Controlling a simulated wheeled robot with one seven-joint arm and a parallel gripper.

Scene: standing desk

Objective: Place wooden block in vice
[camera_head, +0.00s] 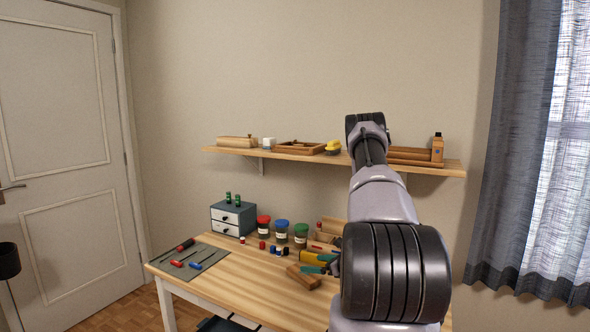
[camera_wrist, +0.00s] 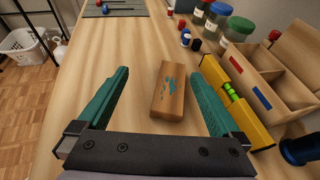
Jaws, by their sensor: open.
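The wooden block (camera_wrist: 169,92) lies flat on the wooden desk, with a teal print on its top face. It also shows in the head view (camera_head: 303,279), near the front of the desk. My gripper (camera_wrist: 160,74) is open and empty, with its two teal fingers on either side of the block in the wrist view. The right finger appears closer to the block than the left. In the head view my gripper (camera_head: 316,265) is partly hidden by my arm. I cannot clearly identify the vice; a dark blue object (camera_wrist: 302,150) is cut off at the wrist view's right edge.
A yellow level (camera_wrist: 236,101) and a wooden organizer (camera_wrist: 279,67) stand close right of my gripper. Lidded jars (camera_head: 282,232) and a small drawer cabinet (camera_head: 233,217) are at the back. A grey mat (camera_head: 222,258) with screwdrivers lies left. Bare desk lies left of the block.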

